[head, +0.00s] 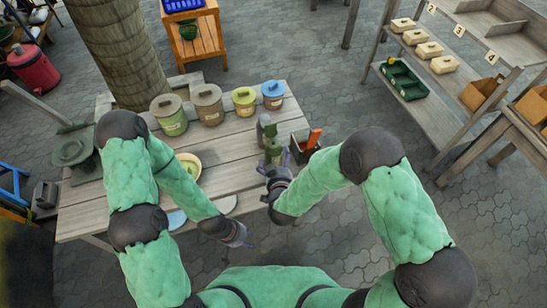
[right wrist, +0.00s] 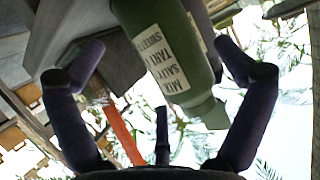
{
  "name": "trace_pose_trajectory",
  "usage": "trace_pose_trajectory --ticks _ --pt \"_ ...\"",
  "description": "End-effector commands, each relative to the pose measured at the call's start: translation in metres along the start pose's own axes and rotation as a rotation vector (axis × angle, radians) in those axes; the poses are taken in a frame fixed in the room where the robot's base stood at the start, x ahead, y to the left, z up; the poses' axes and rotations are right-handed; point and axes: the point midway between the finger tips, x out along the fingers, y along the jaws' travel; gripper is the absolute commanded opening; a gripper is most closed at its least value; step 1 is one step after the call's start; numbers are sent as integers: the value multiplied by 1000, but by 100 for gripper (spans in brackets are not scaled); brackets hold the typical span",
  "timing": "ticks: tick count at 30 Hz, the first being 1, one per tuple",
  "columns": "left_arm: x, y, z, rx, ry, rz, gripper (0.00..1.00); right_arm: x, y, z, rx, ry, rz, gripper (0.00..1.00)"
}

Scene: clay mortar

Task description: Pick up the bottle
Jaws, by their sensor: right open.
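A green bottle (head: 273,151) stands near the right side of the wooden table. In the right wrist view the bottle (right wrist: 165,50) shows a pale printed label. My right gripper (head: 274,168) is open, close in front of the bottle. In the right wrist view its dark fingers are spread on either side of the bottle, with gaps between. My left gripper (head: 238,234) is over the table's front edge, away from the bottle. It is too small to tell whether its fingers are open or shut.
Several lidded canisters (head: 208,103) stand along the table's back. A bowl (head: 189,165) sits left. Shelves (head: 455,80) stand at right.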

Motion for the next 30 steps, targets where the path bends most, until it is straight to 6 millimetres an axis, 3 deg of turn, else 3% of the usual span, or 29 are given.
trace_pose_trajectory --ticks 6,14,15,21,30 --pt "12 -4 0 0 0 0 37 32 0 0 1 -2 1 100" --pt "13 -4 0 0 0 0 37 38 -1 -2 0 -1 0 100" --pt "12 -4 0 0 0 0 37 38 -1 -2 0 -1 0 97" --pt "12 -4 0 0 0 0 37 38 -1 -2 0 -1 0 43" --pt "12 -4 0 0 0 0 37 38 -1 -5 1 3 1 43"
